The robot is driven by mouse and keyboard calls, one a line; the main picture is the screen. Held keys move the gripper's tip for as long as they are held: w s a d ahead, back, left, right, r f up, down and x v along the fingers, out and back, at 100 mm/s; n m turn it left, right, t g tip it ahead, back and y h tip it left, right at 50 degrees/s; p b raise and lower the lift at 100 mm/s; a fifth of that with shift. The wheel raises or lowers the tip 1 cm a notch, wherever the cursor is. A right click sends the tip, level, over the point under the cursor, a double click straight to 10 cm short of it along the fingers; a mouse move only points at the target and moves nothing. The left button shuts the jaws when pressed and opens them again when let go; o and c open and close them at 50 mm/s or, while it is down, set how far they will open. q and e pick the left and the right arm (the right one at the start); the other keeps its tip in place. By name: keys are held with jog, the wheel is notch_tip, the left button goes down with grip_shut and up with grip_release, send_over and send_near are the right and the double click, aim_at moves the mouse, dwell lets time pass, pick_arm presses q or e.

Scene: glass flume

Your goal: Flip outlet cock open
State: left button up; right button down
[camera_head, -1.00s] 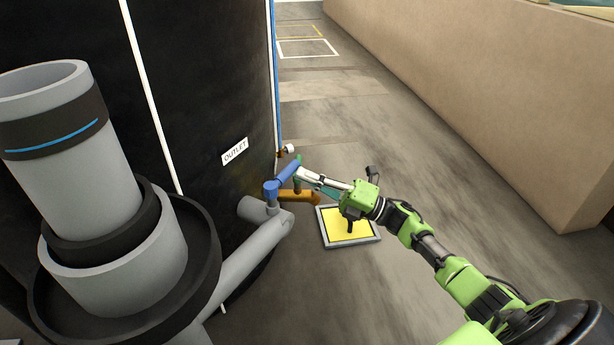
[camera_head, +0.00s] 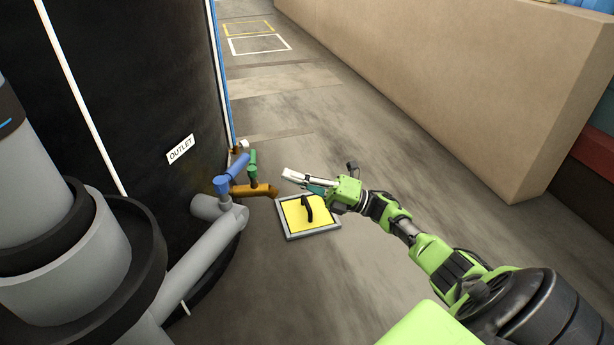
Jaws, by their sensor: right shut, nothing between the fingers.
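The handle points away from me, up and right in the picture. My left gripper is out of view.
A yellow floor plate (camera_head: 298,218) with a grey frame and black handle lies below my right gripper. A grey pipe (camera_head: 190,268) runs toward me at the left. A beige wall (camera_head: 450,90) bounds the right.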

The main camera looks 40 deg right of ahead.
jog(key=shift+s+d+f, duration=0.1)
jog(key=shift+d+f, duration=0.1)
jog(key=shift+d, duration=0.45)
jog(key=shift+s+d+f, duration=0.15)
jog(key=shift+d+f, duration=0.1)
jog(key=shift+d, duration=0.35)
jog(key=shift+s+d+f, duration=0.1)
jog(key=shift+d+f, duration=0.1)
jog(key=shift+d, duration=0.45)
